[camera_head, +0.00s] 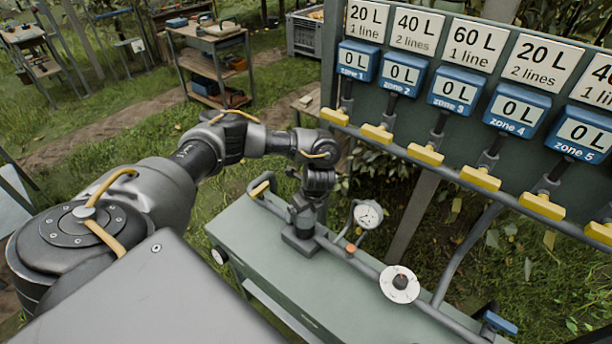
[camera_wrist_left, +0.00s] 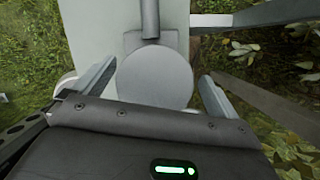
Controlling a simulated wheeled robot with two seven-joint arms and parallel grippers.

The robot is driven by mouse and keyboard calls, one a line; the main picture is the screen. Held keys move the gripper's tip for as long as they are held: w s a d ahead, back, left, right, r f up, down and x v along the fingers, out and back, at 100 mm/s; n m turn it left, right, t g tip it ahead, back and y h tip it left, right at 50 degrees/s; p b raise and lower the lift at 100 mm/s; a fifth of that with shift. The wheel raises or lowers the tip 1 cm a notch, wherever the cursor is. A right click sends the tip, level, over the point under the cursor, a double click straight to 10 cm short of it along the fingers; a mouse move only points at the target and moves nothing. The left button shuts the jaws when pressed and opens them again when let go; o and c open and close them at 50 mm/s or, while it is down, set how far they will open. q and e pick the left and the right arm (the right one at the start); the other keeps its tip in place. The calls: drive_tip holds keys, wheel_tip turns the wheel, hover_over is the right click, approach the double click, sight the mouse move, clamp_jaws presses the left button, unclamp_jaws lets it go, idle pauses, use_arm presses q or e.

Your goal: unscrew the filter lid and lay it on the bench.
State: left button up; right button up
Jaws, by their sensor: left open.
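The filter lid (camera_wrist_left: 155,78) is a round, flat grey disc in the left wrist view, between the two fingers of my left gripper (camera_wrist_left: 152,86). The fingers are spread, with a gap visible between the right finger and the lid's edge; the left side is less clear. In the head view my left gripper (camera_head: 318,182) points down over the filter (camera_head: 302,218), which stands at the left part of the pipe on the green bench (camera_head: 270,262). The gripper hides the lid there. My right gripper is not in view.
A pressure gauge (camera_head: 367,214) stands close right of the filter, with a white round dial (camera_head: 399,284) further along the pipe. A board with blue zone counters (camera_head: 403,74) and yellow handles rises behind. The bench top left and in front of the pipe is bare.

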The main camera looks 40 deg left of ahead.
use_arm(q)
drive_tip(key=p+v, duration=0.2)
drive_tip(key=v, duration=0.7)
drive_tip(key=shift+w+d+r, duration=0.15)
drive_tip(key=shift+d, duration=0.05)
drive_tip(key=shift+d+r, duration=0.15)
drive_tip(key=shift+r, duration=0.35)
drive_tip(key=shift+n+h, duration=0.5)
drive_tip(key=shift+n, duration=0.4)
drive_tip(key=a+f+b, duration=0.3)
drive_tip(key=b, duration=0.1)
drive_tip(key=shift+c, duration=0.3)
drive_tip(key=shift+a+r+g+h, duration=0.15)
drive_tip(key=shift+a+r+h, duration=0.05)
drive_tip(key=shift+r+h, duration=0.3)
drive_tip(key=shift+a+r+g+h, duration=0.15)
drive_tip(key=shift+a+r+h, duration=0.1)
drive_tip(key=shift+r+h, duration=0.25)
drive_tip(key=shift+d+m, duration=0.15)
drive_tip(key=shift+m, duration=0.35)
drive_tip(key=shift+d, duration=0.1)
drive_tip(key=shift+d+f, duration=0.15)
wheel_tip(320, 180, down, 10)
drive_tip(key=shift+r+p, duration=0.25)
drive_tip(key=shift+p, duration=0.05)
drive_tip(key=shift+f, duration=0.5)
